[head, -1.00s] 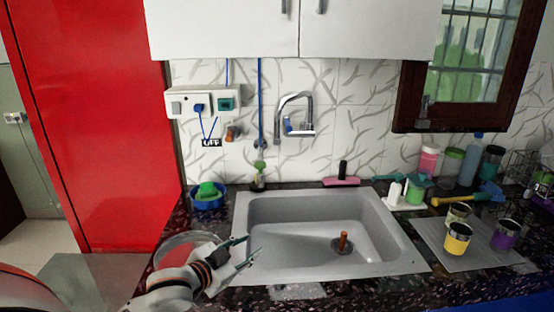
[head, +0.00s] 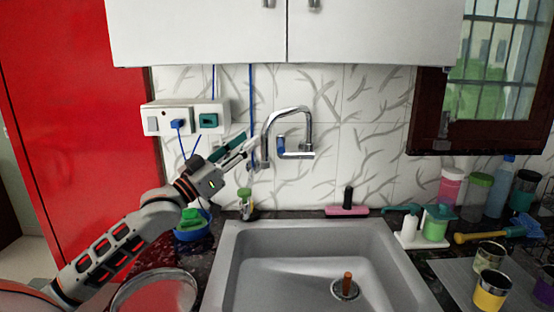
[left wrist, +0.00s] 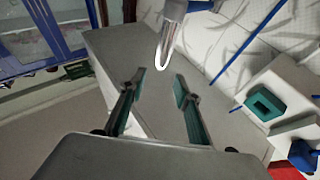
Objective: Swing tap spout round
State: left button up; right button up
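The chrome tap spout (head: 290,110) arches out from the tiled wall above the sink, and its free end hangs down on the left. A blue handle (head: 280,145) shows beneath the arch. My left gripper (head: 246,143) is raised just left of the spout's free end, pointing at it. In the left wrist view my left gripper (left wrist: 159,82) is open, with nothing between its fingers. The spout's end (left wrist: 167,45) shows there just beyond the fingertips; I cannot tell whether they touch. My right gripper is not in view.
The grey sink (head: 232,255) lies below the tap. A white switch box (head: 218,108) with plugs and cables is on the wall behind my gripper. White cabinets (head: 200,35) hang above.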

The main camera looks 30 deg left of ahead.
aim_at(262, 151)
pick_arm(q)
notch_tip(262, 151, down, 6)
jog(key=b, duration=0.3)
jog(key=shift+r, duration=0.15)
jog(key=shift+w+d+r, duration=0.15)
jog(key=shift+w+r, duration=0.05)
jog(key=shift+w, duration=0.1)
jog(key=x, duration=0.5)
jog(key=shift+w+f, duration=0.1)
jog(key=shift+f, duration=0.05)
jog(key=shift+x, duration=0.75)
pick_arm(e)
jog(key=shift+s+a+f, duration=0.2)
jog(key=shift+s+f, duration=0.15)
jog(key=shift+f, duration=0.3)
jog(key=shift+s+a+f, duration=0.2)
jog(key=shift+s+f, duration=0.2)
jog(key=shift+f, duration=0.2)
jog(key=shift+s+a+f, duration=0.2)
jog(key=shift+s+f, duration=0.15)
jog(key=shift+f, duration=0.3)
pick_arm(q)
jog(key=shift+f, duration=0.1)
grip_shut()
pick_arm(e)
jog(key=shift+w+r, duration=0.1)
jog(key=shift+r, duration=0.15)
